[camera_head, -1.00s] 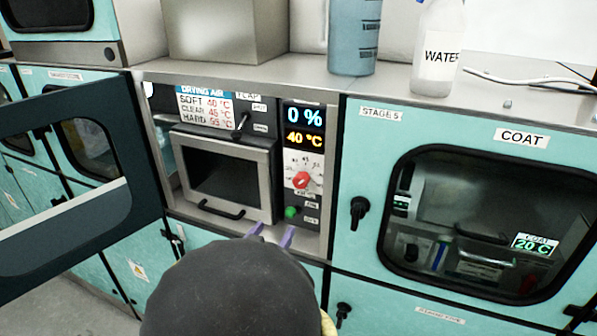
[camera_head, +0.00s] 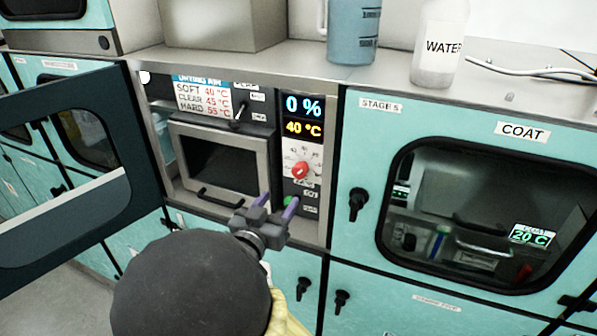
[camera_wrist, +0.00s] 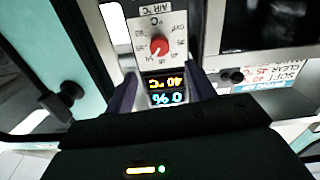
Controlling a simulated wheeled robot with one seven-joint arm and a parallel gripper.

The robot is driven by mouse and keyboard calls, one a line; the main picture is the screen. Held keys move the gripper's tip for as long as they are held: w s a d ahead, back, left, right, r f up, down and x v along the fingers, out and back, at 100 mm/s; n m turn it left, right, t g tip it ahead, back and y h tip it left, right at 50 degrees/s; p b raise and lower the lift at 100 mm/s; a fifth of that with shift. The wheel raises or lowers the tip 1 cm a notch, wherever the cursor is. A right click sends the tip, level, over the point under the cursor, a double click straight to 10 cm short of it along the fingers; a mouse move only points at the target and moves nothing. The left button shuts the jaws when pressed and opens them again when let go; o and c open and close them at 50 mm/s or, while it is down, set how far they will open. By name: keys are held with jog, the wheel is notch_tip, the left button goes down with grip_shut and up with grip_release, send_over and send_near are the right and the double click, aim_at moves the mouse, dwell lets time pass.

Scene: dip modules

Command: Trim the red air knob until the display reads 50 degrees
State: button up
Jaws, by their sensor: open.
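The red air knob (camera_head: 300,170) sits on a white dial plate in the narrow control panel, right of the small drying chamber. It also shows in the wrist view (camera_wrist: 159,46), upside down, beyond the fingers. The display (camera_head: 304,117) above the knob reads 0 % in blue and 40 °C in yellow; it shows inverted in the wrist view (camera_wrist: 166,91). My gripper (camera_head: 278,203) is open and empty, its purple fingers in front of and below the knob, apart from it. In the wrist view the fingers (camera_wrist: 166,97) stand on either side of the display.
The chamber door (camera_head: 221,166) is shut. A dark framed door (camera_head: 75,190) stands open at left. A label (camera_head: 204,97) lists SOFT 40, CLEAR 45, HARD 55 °C. The COAT cabinet (camera_head: 365,140) is at right.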

aim_at(298, 174)
jog(key=p+x, duration=0.3)
jog(key=x, duration=0.9)
jog(key=shift+s, duration=0.1)
jog(key=c, duration=1)
jog(key=shift+o, duration=0.2)
jog(key=shift+f+b, duration=0.1)
jog(key=shift+b, duration=0.4)
